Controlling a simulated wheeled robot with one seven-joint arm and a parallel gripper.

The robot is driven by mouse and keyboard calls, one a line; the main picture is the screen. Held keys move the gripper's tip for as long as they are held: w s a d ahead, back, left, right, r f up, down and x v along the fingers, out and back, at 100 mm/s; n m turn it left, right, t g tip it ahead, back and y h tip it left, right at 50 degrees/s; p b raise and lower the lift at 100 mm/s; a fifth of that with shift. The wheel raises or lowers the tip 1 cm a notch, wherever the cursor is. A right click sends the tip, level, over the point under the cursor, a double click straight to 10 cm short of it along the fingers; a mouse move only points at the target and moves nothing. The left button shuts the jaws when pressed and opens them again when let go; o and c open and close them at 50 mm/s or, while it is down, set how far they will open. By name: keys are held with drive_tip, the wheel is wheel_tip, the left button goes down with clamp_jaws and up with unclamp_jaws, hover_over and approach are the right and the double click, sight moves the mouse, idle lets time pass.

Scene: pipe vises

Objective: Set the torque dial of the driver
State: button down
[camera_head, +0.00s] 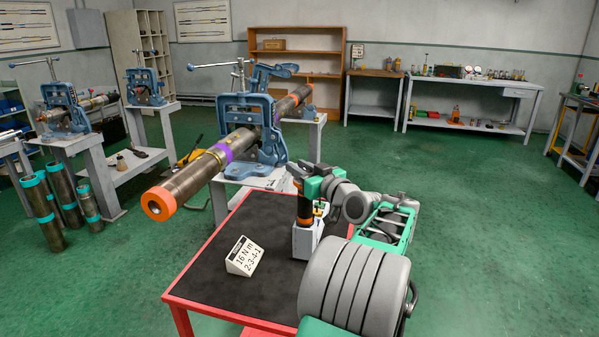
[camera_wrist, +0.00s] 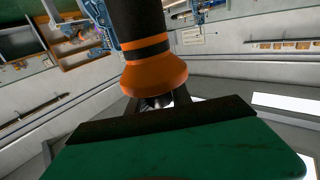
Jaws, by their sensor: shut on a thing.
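The driver (camera_head: 304,206) is a dark upright tool with orange bands. In the head view it stands at the white holder block (camera_head: 306,242) on the red-edged table. My gripper (camera_head: 300,179) is shut on the driver near its top end. In the wrist view the driver's black body and flared orange collar (camera_wrist: 153,76) rise in front of my gripper (camera_wrist: 157,101). The fingers are mostly hidden behind the dark pad and green housing. The torque dial's marks and setting cannot be read. A white card (camera_head: 244,257) on the table reads "16 N m" and "2-3-4-1".
The black-topped table (camera_head: 225,292) is clear around the card. Behind it, a large pipe (camera_head: 187,185) with an orange end sits in a blue vise (camera_head: 265,140) and reaches out over the left. More vises and pipes stand at left. The green floor at right is open.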

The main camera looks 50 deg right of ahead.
drive_tip(key=c, duration=1.1)
unclamp_jaws()
drive_tip(key=shift+c, duration=0.2)
drive_tip(key=b+v, duration=0.1)
drive_tip(key=v, duration=0.6)
drive_tip(key=shift+s+a, duration=0.2)
drive_tip(key=shift+s, duration=0.2)
